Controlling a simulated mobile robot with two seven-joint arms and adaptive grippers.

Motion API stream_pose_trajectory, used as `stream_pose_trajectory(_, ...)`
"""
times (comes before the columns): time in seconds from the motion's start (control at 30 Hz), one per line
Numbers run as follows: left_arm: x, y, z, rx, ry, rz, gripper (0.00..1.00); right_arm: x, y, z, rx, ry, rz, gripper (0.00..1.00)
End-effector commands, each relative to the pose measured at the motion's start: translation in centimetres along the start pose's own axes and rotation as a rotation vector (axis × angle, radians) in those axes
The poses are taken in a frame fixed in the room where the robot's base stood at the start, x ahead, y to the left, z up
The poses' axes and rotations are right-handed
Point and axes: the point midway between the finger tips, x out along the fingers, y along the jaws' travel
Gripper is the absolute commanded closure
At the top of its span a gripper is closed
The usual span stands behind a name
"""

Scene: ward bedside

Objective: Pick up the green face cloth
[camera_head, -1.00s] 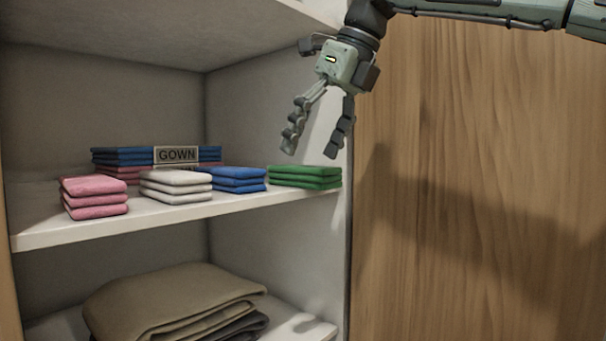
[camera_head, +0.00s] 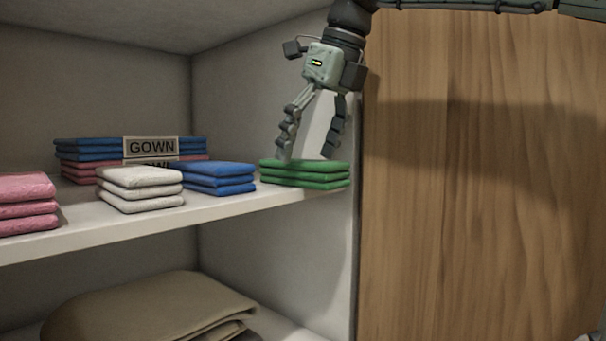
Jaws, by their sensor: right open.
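The green face cloth (camera_head: 305,174) lies folded in several layers at the right end of the upper shelf, close to the cabinet's side wall. My right gripper (camera_head: 306,155) points down just above it with its fingers spread and nothing between them. The fingertips are at the cloth's top edge in the picture; I cannot tell whether they touch it. My left gripper does not show.
Left of the green cloth stand a blue folded stack (camera_head: 218,178), a white one (camera_head: 140,188) and a pink one (camera_head: 25,205). Behind them are gowns with a GOWN label (camera_head: 151,146). A beige blanket (camera_head: 150,308) lies on the lower shelf. A wooden panel (camera_head: 480,200) is at right.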

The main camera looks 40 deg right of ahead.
Motion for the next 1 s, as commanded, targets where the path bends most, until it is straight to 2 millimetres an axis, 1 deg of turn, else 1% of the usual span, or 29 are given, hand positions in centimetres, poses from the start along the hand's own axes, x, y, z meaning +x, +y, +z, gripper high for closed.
stream_pose_trajectory(0.03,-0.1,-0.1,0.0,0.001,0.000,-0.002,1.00,0.9,0.1,0.1,-0.001,0.003,0.000,0.17)
stream_pose_trajectory(0.1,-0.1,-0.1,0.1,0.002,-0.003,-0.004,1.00,1.9,0.1,0.1,0.000,0.001,0.000,0.17)
stream_pose_trajectory(0.2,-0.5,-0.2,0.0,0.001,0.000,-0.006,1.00,2.6,0.1,0.1,0.000,0.001,0.000,0.17)
stream_pose_trajectory(0.43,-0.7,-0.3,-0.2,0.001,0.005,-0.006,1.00,2.8,0.1,0.2,0.000,0.000,0.000,0.17)
stream_pose_trajectory(0.47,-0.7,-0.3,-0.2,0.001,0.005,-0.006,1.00,2.8,0.1,0.1,0.000,0.000,0.000,0.19)
stream_pose_trajectory(0.87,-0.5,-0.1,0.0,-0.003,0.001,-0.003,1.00,2.7,0.1,0.1,0.000,-0.001,0.000,0.68)
stream_pose_trajectory(1.0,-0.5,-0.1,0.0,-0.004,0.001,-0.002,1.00,2.7,0.1,0.2,0.000,-0.001,0.000,0.69)
